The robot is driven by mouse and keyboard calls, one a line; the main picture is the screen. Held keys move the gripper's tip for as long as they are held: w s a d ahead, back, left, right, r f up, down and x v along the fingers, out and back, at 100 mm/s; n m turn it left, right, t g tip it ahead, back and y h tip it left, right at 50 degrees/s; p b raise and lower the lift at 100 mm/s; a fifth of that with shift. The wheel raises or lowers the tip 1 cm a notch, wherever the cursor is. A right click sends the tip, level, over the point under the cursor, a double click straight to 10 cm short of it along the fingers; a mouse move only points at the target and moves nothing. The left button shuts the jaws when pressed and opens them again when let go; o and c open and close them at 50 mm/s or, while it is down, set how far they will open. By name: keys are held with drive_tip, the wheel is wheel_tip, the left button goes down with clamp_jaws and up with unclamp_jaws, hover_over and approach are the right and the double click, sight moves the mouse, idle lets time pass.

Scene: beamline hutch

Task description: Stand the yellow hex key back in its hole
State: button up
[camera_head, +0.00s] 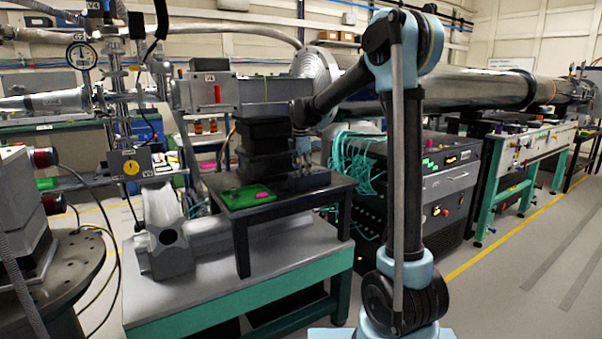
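My gripper (303,158) is at the end of my raised arm. It points down over the right part of a small black table (325,192), close beside a stack of black boxes (262,150). Its fingers are small and dark here, so I cannot tell whether they are open or shut, or whether they hold anything. A low dark block (306,182) sits on the table below the gripper. I cannot make out holes in it. I cannot pick out the yellow hex key in this view.
A green tray (232,199) with a pink item (263,195) lies on the table's left front. A grey metal housing (168,250) stands on the bench at left. Teal cables (352,160) hang by a black cabinet (450,190) at right. The floor at far right is clear.

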drive_tip(key=o, duration=0.8)
drive_tip(key=shift+c, duration=0.2)
drive_tip(key=r, duration=0.3)
drive_tip(key=s+r, duration=0.1)
drive_tip(key=r, duration=0.7)
drive_tip(key=shift+s+r, duration=0.1)
drive_tip(key=shift+s, duration=0.25)
drive_tip(key=shift+s+r, duration=0.1)
drive_tip(key=shift+r, duration=0.1)
drive_tip(key=shift+s+d, duration=0.2)
drive_tip(key=shift+d, duration=0.1)
drive_tip(key=s+d+f+m, duration=0.4)
drive_tip(key=s+d+m, duration=0.2)
drive_tip(key=s+d, duration=0.3)
drive_tip(key=s+d+f+m, duration=0.4)
drive_tip(key=s+d+m, duration=0.3)
drive_tip(key=s, duration=0.5)
drive_tip(key=s+d+f+m, duration=0.3)
drive_tip(key=s+f+m, duration=0.1)
drive_tip(key=s+f, duration=0.4)
drive_tip(key=s+d+f+m, duration=0.4)
drive_tip(key=s+f+m, duration=0.1)
drive_tip(key=s+f, duration=0.4)
drive_tip(key=shift+s+f, duration=0.15)
drive_tip(key=shift+s, duration=0.25)
